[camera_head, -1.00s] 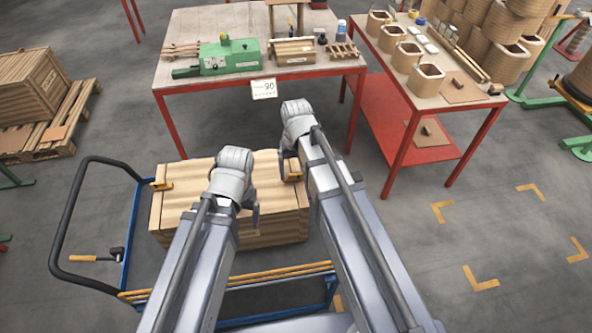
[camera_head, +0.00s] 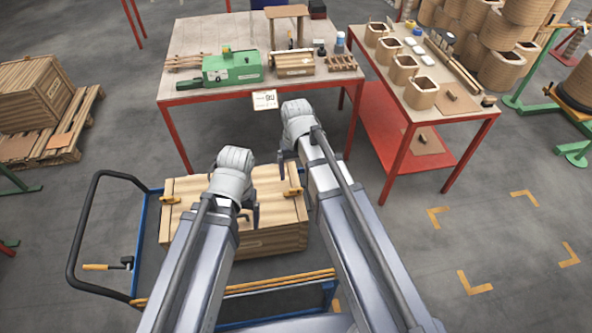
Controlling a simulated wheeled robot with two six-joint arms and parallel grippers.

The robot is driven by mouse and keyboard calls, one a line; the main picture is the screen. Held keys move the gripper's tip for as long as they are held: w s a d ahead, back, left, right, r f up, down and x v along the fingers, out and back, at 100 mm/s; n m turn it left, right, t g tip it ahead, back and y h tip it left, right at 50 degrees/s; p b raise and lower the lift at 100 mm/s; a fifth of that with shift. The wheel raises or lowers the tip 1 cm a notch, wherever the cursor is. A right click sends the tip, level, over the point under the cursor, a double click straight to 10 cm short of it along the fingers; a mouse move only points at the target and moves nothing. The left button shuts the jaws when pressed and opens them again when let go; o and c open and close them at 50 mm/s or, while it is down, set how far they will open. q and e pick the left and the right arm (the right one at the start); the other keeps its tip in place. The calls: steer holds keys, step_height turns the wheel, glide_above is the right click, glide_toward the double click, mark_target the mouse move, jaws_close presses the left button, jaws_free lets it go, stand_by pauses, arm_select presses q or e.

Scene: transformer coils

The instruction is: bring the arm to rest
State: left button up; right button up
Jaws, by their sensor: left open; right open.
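My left gripper (camera_head: 250,212) hangs over the near middle of a closed wooden crate (camera_head: 275,240) on a cart. Its dark fingers show beside the wrist, and I see nothing held in them. My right gripper (camera_head: 284,158) is above the crate's far right edge in the picture, partly hidden by its own wrist and arm. It is open, with nothing visible in it. Both arms reach forward from the bottom of the view, bent at the wrists. My arms cover part of the crate and cart.
The blue cart (camera_head: 143,235) has a black push handle (camera_head: 83,225) at left. A red-legged table (camera_head: 215,93) with a green machine (camera_head: 232,67) stands ahead. A second table (camera_head: 455,114) with coils is at right. Floor at right is clear, with yellow corner marks (camera_head: 476,284).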

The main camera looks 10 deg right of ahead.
mark_target(296, 189)
steer(key=shift+f, duration=0.15)
step_height(296, 189, down, 8)
steer(key=b, duration=0.8)
steer(key=shift+r, duration=0.2)
steer(key=shift+r, duration=0.1)
